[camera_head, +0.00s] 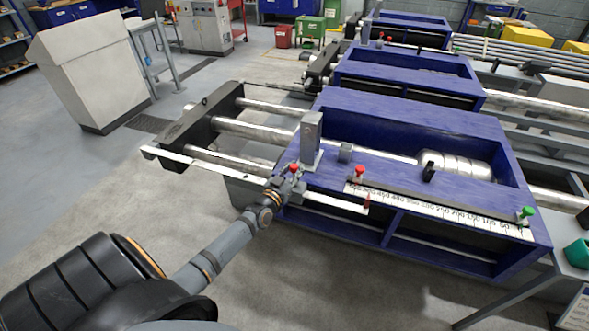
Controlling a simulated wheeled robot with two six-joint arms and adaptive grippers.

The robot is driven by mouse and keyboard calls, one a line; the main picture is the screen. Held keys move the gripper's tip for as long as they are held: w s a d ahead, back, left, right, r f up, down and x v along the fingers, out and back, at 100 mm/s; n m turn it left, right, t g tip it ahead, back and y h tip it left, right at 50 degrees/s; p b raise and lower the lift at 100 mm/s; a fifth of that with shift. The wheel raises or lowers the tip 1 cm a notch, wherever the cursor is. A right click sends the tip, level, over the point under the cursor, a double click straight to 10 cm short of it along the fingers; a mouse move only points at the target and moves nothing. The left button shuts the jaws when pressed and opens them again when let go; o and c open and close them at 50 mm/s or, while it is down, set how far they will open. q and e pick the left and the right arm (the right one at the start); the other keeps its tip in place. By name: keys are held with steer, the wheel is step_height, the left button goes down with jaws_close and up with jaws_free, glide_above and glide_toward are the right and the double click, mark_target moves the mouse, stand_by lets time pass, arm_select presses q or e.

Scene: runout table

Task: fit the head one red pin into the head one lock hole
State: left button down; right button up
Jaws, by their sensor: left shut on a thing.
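The nearest blue machine head (415,112) has a white scale along its front edge. My left gripper (292,178) is at that head's front left corner, beside an upright grey block (311,138). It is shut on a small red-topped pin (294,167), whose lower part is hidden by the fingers. A second red-topped knob (359,169) stands at the left end of the scale (440,210). I cannot make out the lock hole; it is too small or hidden. My right gripper is not in view.
A green knob (525,212) stands at the scale's right end. Steel rods (262,133) and a black end bar (205,113) stick out left of the head. More blue heads (410,66) stand behind. A pale cabinet (92,70) is at the left, with open floor between.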

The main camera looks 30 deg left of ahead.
arm_select(q)
steer(key=shift+f+b, duration=0.95)
steer(key=shift+f, duration=0.15)
steer(key=c, duration=0.9)
jaws_free()
steer(key=shift+r, duration=0.1)
steer(key=shift+c, duration=0.2)
steer(key=s+d, duration=0.1)
steer(key=s, duration=1.1)
